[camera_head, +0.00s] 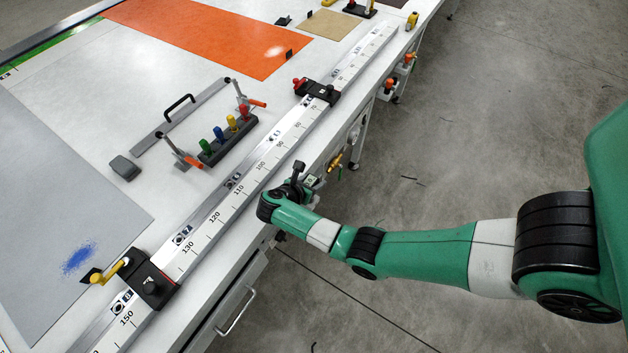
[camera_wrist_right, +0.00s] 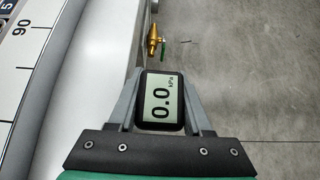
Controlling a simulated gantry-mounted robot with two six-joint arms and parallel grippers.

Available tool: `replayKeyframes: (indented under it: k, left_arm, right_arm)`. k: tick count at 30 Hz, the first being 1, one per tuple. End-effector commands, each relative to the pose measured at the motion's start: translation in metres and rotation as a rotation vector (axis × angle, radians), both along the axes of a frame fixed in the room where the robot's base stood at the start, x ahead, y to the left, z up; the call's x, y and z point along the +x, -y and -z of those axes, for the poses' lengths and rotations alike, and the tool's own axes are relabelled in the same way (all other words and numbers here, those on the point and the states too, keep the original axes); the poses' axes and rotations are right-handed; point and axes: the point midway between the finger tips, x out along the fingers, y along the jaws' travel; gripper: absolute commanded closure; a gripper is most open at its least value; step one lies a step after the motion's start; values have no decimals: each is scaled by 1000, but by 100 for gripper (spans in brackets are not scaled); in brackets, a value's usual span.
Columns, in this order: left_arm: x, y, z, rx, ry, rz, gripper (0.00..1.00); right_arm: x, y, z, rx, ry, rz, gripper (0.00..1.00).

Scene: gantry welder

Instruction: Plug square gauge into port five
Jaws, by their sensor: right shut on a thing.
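The square gauge (camera_wrist_right: 160,98) has a black case and a display reading 0.0 kPa. It sits between the two fingers of my right gripper (camera_wrist_right: 160,85), which is shut on it. In the head view the gauge (camera_head: 311,181) shows small beside my right gripper (camera_head: 303,181), at the table's front edge. I cannot read any port number. My left gripper is not in view.
A long ruler rail (camera_head: 212,213) with black clamps (camera_head: 318,92) runs along the table edge. Orange-marked fittings (camera_head: 390,86) sit farther along the side. A rack of coloured-handled tools (camera_head: 228,138) stands on the table. The floor to the right is open.

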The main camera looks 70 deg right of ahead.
Motion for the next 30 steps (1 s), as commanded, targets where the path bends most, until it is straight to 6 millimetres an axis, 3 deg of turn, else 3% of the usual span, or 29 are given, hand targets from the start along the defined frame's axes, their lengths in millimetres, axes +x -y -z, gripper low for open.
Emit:
replayKeyframes:
  k: [30]
  left_arm:
    - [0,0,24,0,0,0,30]
  right_arm:
    - [0,0,25,0,0,0,100]
